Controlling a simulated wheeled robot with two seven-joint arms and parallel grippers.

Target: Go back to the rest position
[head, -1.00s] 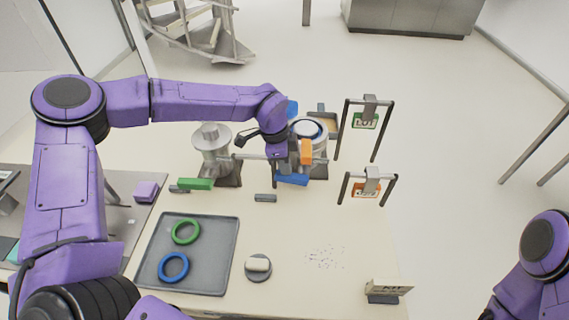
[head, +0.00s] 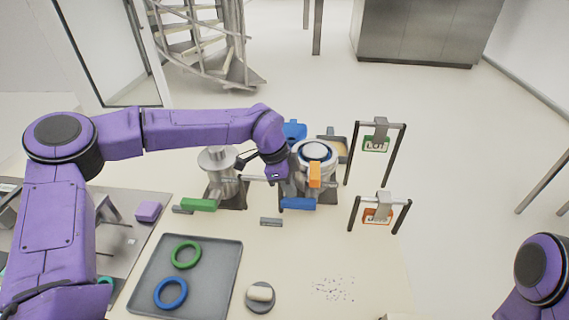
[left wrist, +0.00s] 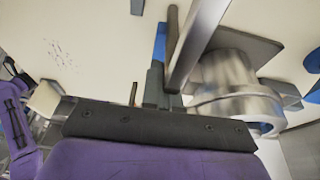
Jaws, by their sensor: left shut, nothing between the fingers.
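My left gripper (head: 284,194) is shut and empty, in front of the two metal vessels in the head view. Its arm reaches in from the left at about the height of the vessels. The left wrist view shows its fingers (left wrist: 161,86) together, close to a metal bar and a shiny metal vessel (left wrist: 232,85). I cannot tell whether they touch. In the head view, the right vessel (head: 316,157) with a blue ring on top is partly behind my left wrist. Of my right arm only a purple joint shows at the right edge; its gripper is out of view.
The left vessel (head: 218,163) has a green handle (head: 199,205); a blue handle (head: 299,204) lies before the right one. A grey tray (head: 215,285) holds green and blue rings. Two sign frames (head: 401,150) (head: 407,215) stand at right.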

